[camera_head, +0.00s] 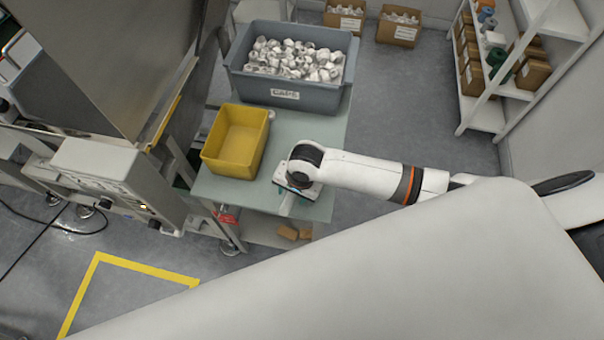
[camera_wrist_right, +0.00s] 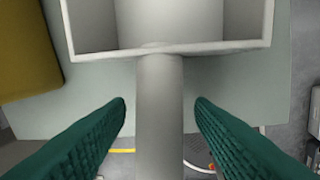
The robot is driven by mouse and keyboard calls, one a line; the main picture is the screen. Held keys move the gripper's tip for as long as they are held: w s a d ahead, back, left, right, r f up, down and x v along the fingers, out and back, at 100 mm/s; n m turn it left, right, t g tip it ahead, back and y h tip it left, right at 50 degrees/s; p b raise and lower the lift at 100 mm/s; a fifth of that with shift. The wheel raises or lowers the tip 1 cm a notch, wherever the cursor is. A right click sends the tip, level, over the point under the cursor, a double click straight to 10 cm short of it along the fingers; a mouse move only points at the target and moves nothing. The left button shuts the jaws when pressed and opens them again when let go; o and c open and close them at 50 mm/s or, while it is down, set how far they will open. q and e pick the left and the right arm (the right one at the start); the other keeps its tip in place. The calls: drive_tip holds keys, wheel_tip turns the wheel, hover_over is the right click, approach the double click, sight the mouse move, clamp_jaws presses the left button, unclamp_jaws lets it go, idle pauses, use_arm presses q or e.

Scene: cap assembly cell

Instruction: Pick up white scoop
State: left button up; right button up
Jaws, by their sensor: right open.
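The white scoop (camera_wrist_right: 160,125) shows in the right wrist view, with its open box-like bowl at the top and its handle running down the middle of the picture. My right gripper (camera_wrist_right: 160,108) is open, with one green ridged finger on each side of the handle. A gap shows between the handle and each finger. In the head view my right gripper (camera_head: 290,191) is low over the front right of the table, and my wrist mostly hides the scoop there. My left gripper is in neither view.
The grey-green table (camera_head: 304,128) bears a yellow bin (camera_head: 236,140) left of my right gripper and a large grey crate of white caps (camera_head: 292,96) behind. A machine (camera_head: 105,165) stands at the left. Shelves (camera_head: 485,112) stand at the far right.

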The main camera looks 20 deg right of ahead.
drive_tip(key=shift+c, duration=0.4)
clamp_jaws()
wheel_tip(320, 180, up, 10)
drive_tip(key=shift+r, duration=0.1)
